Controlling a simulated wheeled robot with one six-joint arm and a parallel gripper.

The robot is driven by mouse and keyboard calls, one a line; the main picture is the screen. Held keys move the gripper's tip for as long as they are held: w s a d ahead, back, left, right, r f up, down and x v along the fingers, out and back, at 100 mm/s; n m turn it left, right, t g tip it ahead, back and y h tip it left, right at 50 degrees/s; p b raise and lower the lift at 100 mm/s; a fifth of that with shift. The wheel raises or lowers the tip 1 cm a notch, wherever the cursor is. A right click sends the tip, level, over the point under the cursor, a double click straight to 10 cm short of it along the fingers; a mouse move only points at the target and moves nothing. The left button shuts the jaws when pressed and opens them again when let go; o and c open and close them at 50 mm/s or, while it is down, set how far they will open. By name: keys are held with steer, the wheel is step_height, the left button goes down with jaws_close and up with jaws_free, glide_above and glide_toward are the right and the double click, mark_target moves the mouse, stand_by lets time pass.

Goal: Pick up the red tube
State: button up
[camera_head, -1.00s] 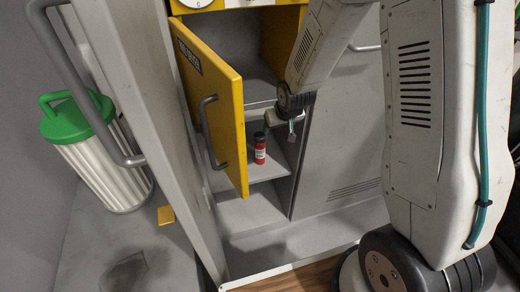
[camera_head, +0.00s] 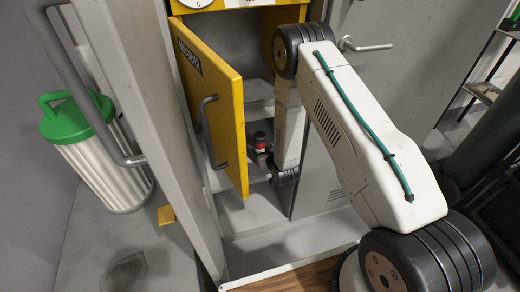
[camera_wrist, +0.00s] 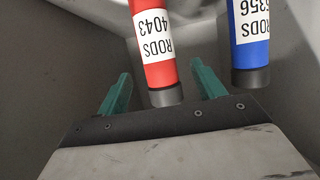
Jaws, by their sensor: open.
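The red tube (camera_wrist: 155,70) has a white label reading "RODS 4043" and a dark end cap. In the wrist view it lies between the two green fingers of my gripper (camera_wrist: 160,72), with its capped end near the gripper's dark base. The fingers are open, and I cannot tell whether either touches the tube. In the head view the tube (camera_head: 260,141) stands inside the cabinet, its lower part hidden behind my gripper (camera_head: 262,158).
A blue tube (camera_wrist: 249,40) with a similar label is close to the right finger in the wrist view. Grey cabinet walls surround the tubes. The yellow door (camera_head: 222,105) stands open on the left. A green-lidded bin (camera_head: 100,160) is further left.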

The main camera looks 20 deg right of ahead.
mark_target(262, 147)
steer(key=x, duration=0.5)
steer(key=shift+w+f, duration=0.1)
steer(key=shift+w, duration=0.2)
steer(key=c, duration=1.3)
steer(key=shift+o, duration=0.2)
